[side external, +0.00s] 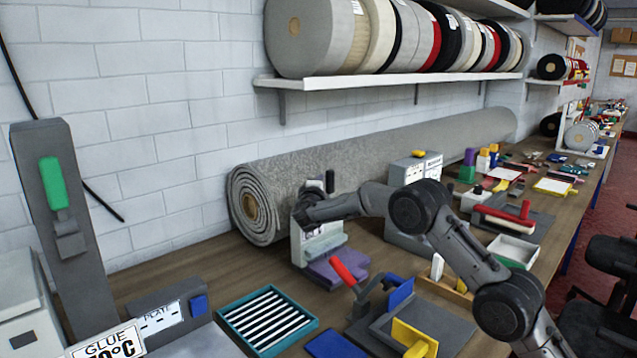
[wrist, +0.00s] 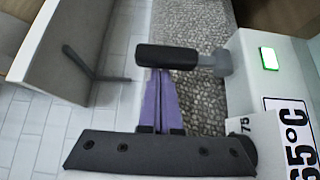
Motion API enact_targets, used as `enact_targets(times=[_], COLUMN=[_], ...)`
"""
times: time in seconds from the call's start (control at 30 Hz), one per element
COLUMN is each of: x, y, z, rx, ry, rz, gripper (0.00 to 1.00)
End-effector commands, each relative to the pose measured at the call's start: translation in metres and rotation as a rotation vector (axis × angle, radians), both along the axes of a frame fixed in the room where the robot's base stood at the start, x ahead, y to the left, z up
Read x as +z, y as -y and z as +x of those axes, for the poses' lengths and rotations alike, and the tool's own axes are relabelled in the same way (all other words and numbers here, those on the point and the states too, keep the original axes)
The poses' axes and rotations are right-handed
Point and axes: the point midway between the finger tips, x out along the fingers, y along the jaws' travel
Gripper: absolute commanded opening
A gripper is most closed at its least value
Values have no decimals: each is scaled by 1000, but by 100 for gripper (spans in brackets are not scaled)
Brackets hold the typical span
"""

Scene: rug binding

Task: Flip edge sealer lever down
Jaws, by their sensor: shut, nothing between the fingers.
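The edge sealer (side external: 318,245) is a pale box in front of the rug roll. In the wrist view its body (wrist: 285,95) shows a green light and a "65°C" label. Its lever has a black grip (side external: 330,182) and stands upright in the side view. The wrist view shows the grip (wrist: 165,57) on a grey arm at the sealer's side. My gripper (side external: 308,206) is beside the lever. Its slim purple fingers (wrist: 161,78) are shut and empty, with the tips close to the grip. I cannot tell whether they touch it.
A grey rug roll (side external: 290,185) lies behind along the wall. A red-handled device (side external: 345,270), a teal tray (side external: 268,318) and a grey post with a green handle (side external: 52,185) stand nearby. A purple pad (side external: 338,264) lies at the sealer's foot.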

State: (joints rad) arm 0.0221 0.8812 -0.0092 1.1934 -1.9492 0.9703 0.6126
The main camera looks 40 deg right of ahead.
Motion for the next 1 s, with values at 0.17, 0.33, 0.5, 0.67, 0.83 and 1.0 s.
enact_targets(times=[0.17,0.33,0.5,0.67,0.83,1.0], x=[0,0,1,1,0,0], y=[0,0,0,0,0,1], z=[0,-2,-4,-5,-8,-15], rx=[0,-1,-1,-1,-1,-3], ry=[1,20,53,75,112,194], rz=[1,1,1,0,0,0], gripper=[0,0,0,0,0,0])
